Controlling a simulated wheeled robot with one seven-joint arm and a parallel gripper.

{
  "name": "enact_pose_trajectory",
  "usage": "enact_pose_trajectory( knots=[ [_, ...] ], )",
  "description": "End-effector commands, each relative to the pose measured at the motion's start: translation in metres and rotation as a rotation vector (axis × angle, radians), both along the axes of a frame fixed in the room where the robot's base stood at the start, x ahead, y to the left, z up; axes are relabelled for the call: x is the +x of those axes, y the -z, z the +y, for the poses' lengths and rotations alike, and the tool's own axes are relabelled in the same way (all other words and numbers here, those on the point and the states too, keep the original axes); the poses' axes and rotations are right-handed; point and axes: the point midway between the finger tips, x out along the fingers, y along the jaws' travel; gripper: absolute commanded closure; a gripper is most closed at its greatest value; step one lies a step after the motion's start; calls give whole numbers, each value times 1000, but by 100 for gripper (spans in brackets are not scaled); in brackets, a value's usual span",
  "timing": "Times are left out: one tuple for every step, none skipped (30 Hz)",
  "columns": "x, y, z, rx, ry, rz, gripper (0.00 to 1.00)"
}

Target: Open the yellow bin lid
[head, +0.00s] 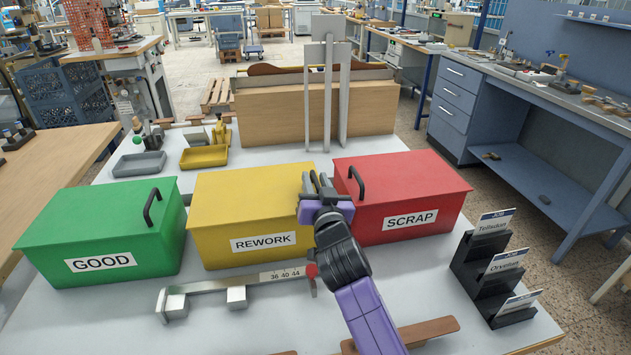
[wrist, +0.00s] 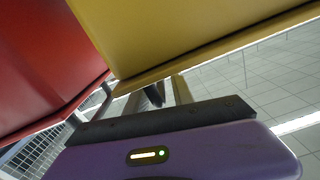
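The yellow bin (head: 240,205) marked REWORK stands between the green and red bins, with its lid (head: 250,188) lying flat and shut. My gripper (head: 316,182) is at the lid's right edge, by the gap to the red bin, and covers part of that edge. In the wrist view the yellow bin (wrist: 190,35) fills the top. My gripper's fingers (wrist: 152,97) stand apart there, with a small dark piece between them. It may be the yellow lid's handle, but I cannot tell whether the fingers touch it. No other handle on the yellow lid shows.
The red SCRAP bin (head: 400,205) is close to my gripper's right, its black handle (head: 356,182) near the fingers. The green GOOD bin (head: 105,235) is at left. A gauge bar (head: 225,285) lies in front. A wooden box (head: 270,112) with upright metal plates stands behind.

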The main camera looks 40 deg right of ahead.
Motion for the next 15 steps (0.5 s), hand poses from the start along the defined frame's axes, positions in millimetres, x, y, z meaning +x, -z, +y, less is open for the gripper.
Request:
enact_pose_trajectory(
  knots=[
    [0, 0, 0, 0, 0, 0, 83],
    [0, 0, 0, 0, 0, 0, 89],
    [0, 0, 0, 0, 0, 0, 97],
    [0, 0, 0, 0, 0, 0, 100],
    [0, 0, 0, 0, 0, 0, 100],
    [0, 0, 0, 0, -1, 0, 100],
    [0, 0, 1, 0, -1, 0, 100],
    [0, 0, 1, 0, -1, 0, 100],
    [0, 0, 1, 0, -1, 0, 100],
    [0, 0, 1, 0, -1, 0, 100],
    [0, 0, 1, 0, -2, 0, 100],
    [0, 0, 1, 0, -2, 0, 100],
    [0, 0, 1, 0, -2, 0, 100],
    [0, 0, 1, 0, -2, 0, 100],
    [0, 0, 1, 1, -2, -1, 100]
  ],
)
